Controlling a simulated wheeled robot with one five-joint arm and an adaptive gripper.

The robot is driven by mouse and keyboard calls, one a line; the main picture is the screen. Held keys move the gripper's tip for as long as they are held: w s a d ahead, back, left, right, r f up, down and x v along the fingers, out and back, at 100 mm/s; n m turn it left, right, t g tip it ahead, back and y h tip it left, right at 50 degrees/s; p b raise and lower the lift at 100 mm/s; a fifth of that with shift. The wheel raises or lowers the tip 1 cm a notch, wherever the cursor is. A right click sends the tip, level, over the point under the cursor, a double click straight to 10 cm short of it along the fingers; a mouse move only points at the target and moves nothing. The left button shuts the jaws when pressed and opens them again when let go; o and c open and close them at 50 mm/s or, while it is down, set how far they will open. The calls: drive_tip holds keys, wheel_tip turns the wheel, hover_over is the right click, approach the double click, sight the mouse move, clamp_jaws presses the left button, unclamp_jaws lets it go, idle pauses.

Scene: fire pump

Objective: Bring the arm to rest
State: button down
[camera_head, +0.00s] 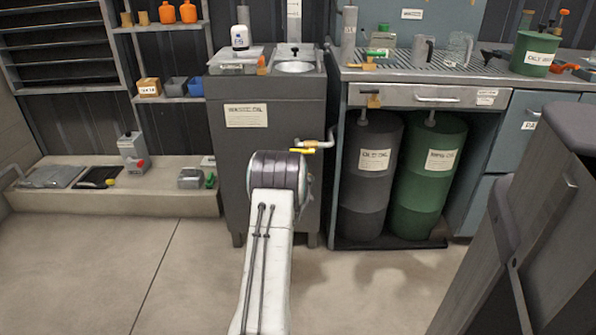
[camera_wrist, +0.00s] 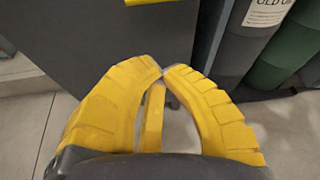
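My arm (camera_head: 268,255) reaches forward from the bottom of the head view toward the front of a dark grey cabinet (camera_head: 262,165). Its dark round joint hides my gripper there. In the wrist view my gripper (camera_wrist: 163,72) shows two ribbed yellow fingers with their tips together. A narrow yellow strip shows between the fingers lower down; I cannot tell what it belongs to. I see no object held at the tips. The grey cabinet face fills the upper left of the wrist view, beyond the fingers.
A tap with a yellow lever (camera_head: 302,151) sticks out just right of my arm's joint. A dark drum (camera_head: 365,200) and a green drum (camera_head: 425,205) stand under the bench at right. A low ledge (camera_head: 115,205) is at left. Floor at front left is clear.

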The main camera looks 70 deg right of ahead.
drive_tip(key=shift+p+v, duration=0.95)
drive_tip(key=shift+v, duration=0.45)
